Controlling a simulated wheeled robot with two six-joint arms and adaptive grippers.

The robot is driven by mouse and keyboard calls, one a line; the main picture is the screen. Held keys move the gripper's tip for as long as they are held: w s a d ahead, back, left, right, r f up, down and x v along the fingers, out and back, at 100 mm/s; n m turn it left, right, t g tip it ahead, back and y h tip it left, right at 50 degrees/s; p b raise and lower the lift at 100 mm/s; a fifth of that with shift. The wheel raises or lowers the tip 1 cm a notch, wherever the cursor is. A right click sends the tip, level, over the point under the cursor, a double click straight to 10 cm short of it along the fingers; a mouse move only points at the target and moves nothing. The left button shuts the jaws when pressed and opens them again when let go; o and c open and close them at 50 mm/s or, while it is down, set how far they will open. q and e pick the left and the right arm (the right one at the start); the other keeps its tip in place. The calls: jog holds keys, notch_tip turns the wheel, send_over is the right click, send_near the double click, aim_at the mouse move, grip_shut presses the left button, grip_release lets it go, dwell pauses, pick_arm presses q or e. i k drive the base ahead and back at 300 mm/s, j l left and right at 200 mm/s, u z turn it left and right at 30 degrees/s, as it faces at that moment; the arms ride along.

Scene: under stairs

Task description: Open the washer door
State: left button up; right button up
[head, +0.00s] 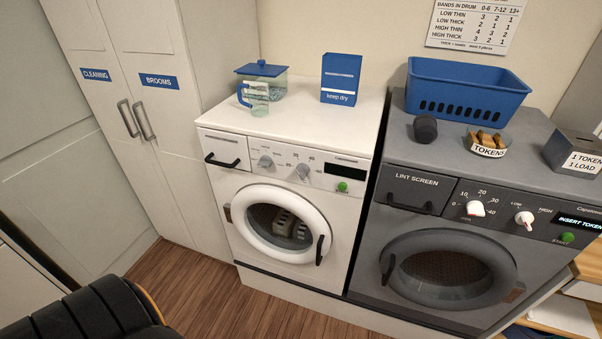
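The white washer (216,176) stands in the middle, with a drawer handle (222,161), two dials and a green start button (342,187) on its front panel. Its round door (255,240) has a white ring and a dark glass middle, and looks shut. A black upright door handle (320,250) is on the door's right side, and a hinge (227,212) is on the left. Something pale with slots shows dimly through the glass. Neither of my grippers is in view.
A grey dryer (395,229) with a shut door stands close on the right. On the washer top are a lidded jug (262,88) and a blue box (341,78). A blue basket (466,88) sits on the dryer. Cabinets (150,120) stand left; wooden floor (190,290) shows in front.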

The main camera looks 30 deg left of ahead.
aim_at(235, 213)
jog(key=u, duration=1.3)
